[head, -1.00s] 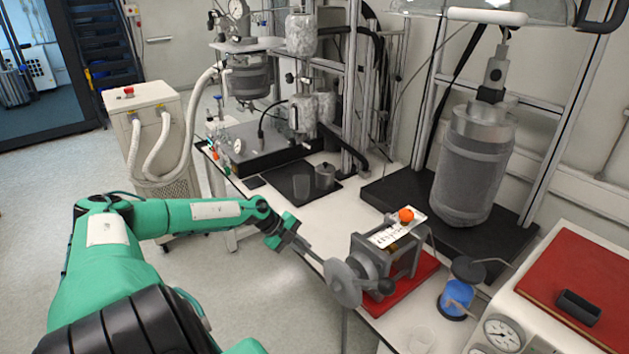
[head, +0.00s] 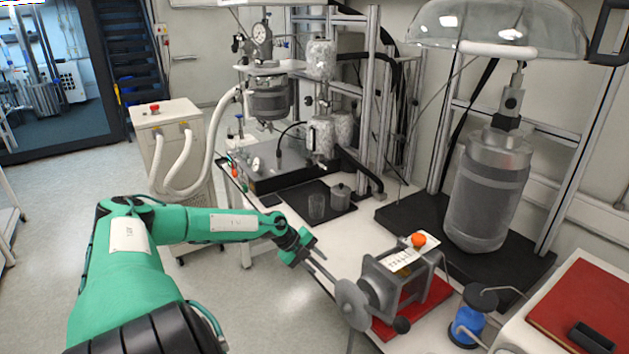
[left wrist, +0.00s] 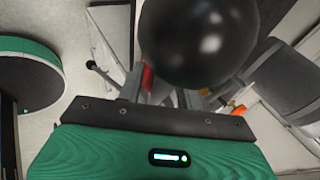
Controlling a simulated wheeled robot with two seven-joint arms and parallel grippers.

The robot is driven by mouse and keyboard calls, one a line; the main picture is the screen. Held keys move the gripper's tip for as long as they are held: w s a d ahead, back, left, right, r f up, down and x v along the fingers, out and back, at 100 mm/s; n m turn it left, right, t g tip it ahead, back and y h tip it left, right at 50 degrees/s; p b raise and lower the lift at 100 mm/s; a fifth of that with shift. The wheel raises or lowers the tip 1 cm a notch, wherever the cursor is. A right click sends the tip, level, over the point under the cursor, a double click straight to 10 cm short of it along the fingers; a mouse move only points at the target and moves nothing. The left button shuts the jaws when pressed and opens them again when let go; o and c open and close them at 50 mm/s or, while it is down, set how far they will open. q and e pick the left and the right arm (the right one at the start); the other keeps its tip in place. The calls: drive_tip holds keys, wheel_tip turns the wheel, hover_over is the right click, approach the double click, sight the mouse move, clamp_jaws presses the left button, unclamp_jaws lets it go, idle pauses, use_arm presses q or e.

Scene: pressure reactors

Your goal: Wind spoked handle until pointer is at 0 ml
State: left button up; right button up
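The pump (head: 395,280) stands on a red base (head: 425,305). Its spoked handle (head: 352,305) is a grey disc at its left front, with a black ball (head: 401,325) to the right of the disc. My left gripper (head: 318,268) is at the handle's upper left, by a thin grey bar running to the disc. In the left wrist view a large black ball (left wrist: 198,38) hides the fingertips, so I cannot tell whether they grip anything. A white scale plate (head: 405,258) lies on top of the pump; pointer and marks are too small to read. My right gripper is out of view.
A blue container (head: 468,322) stands right of the pump. A large metal cylinder (head: 487,195) stands behind it on a black base. The floor left of the bench is clear.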

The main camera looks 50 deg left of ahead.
use_arm(q)
drive_tip(key=shift+s, duration=0.1)
drive_tip(key=shift+s+a+r, duration=0.25)
drive_tip(key=p+v, duration=0.4)
drive_tip(key=v, duration=0.9)
drive_tip(key=shift+d, duration=0.1)
idle(0.3)
